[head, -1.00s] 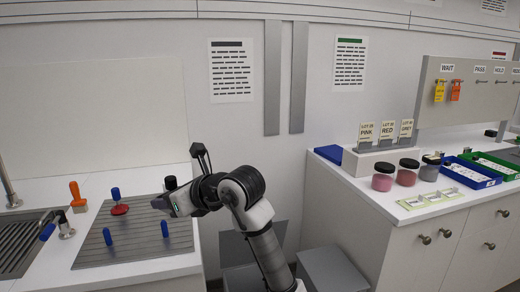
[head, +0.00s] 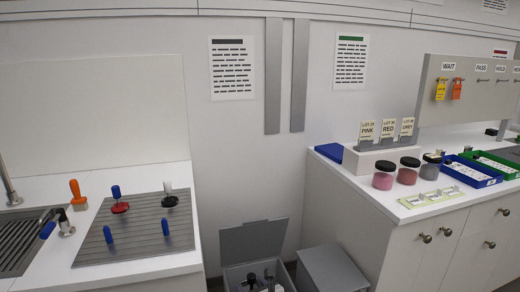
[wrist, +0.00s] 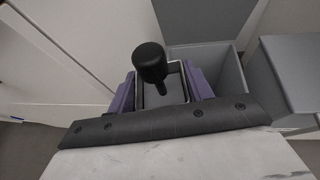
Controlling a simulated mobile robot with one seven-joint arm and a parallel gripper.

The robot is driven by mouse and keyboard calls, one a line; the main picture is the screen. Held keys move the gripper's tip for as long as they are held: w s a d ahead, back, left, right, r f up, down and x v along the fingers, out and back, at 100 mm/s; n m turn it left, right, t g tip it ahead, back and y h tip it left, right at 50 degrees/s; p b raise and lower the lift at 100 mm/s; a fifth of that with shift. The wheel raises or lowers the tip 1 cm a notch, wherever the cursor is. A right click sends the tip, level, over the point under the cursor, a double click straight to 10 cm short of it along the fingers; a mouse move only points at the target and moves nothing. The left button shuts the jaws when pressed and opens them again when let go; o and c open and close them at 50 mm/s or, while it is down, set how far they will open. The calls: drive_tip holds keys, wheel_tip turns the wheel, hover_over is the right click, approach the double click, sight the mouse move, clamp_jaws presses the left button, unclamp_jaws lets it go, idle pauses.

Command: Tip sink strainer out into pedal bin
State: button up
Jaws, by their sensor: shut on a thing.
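My gripper (wrist: 160,95) is shut on the sink strainer; in the wrist view its black knobbed handle (wrist: 150,62) stands up between the purple fingers. A light-rimmed square shape surrounds the handle's foot; I cannot tell the strainer's lower part or contents. The grey pedal bin (wrist: 228,72) lies just beyond and to the right of the fingers, its lid (head: 253,240) raised against the wall. In the head view my arm's end is low at the bin's mouth, mostly cut off by the bottom edge.
A second grey box (head: 333,268) with a flat top stands right of the bin. The draining board (head: 140,235) at left holds a red-based stopper (head: 120,204), a black-based stopper (head: 170,200) and blue pegs. A cabinet counter (head: 400,210) with jars stands at right.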

drive_tip(key=s+d+f+m+h, duration=0.1)
drive_tip(key=s+f+m+h, duration=0.1)
drive_tip(key=f, duration=0.8)
drive_tip(key=s+d+f+m+t+h, duration=0.1)
drive_tip(key=s+f+m+h, duration=0.2)
drive_tip(key=f, duration=0.6)
drive_tip(key=s+h, duration=0.1)
drive_tip(key=s, duration=0.1)
drive_tip(key=shift+s+d+f, duration=0.15)
drive_tip(key=shift+s+f, duration=0.15)
drive_tip(key=shift+f, duration=0.05)
